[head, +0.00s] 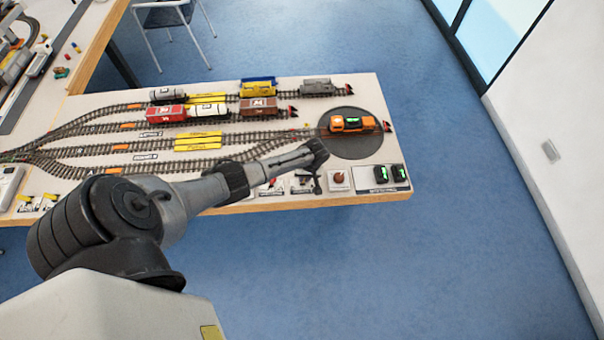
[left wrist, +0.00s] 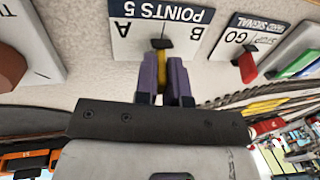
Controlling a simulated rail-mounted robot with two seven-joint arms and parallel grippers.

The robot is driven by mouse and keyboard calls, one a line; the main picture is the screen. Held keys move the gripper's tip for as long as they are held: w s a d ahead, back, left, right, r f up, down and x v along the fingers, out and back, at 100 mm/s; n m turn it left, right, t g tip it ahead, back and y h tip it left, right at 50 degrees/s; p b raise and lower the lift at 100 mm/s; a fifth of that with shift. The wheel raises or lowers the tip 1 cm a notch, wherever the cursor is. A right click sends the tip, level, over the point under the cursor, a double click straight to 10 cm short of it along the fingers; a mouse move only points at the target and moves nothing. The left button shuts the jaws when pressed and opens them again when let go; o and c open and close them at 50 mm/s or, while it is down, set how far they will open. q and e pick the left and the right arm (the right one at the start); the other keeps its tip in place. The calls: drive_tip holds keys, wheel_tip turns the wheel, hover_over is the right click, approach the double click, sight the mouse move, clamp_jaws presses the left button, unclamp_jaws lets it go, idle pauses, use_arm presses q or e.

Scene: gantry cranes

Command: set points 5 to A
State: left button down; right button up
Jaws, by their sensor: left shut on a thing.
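The POINTS 5 plate (left wrist: 128,43) shows upside down in the left wrist view, with A on the left and B on the right. Its lever has a black end (left wrist: 162,43) and a yellow shaft that stands between the letters; which side it is set to I cannot tell. My left gripper (left wrist: 167,78) is shut on the yellow lever with its purple pads on both sides. In the head view my left gripper (head: 317,182) points down at the front edge of the layout board and hides part of the plate. My right gripper is not in view.
A signal plate with a red lever (left wrist: 247,67) is beside it, and a red-brown knob (head: 338,178) is on the other side. A turntable (head: 375,145) carries an orange locomotive (head: 352,124). Wagons stand on tracks behind.

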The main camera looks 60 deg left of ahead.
use_arm(q)
drive_tip(key=shift+w+d+f+g+y+b, duration=0.2)
drive_tip(key=shift+w+g+y+b, duration=0.15)
drive_tip(key=shift+g, duration=0.45)
drive_tip(key=shift+g+y+b, duration=0.25)
drive_tip(key=shift+g+b, duration=0.1)
drive_tip(key=shift+g, duration=0.05)
drive_tip(key=c, duration=1.2)
unclamp_jaws()
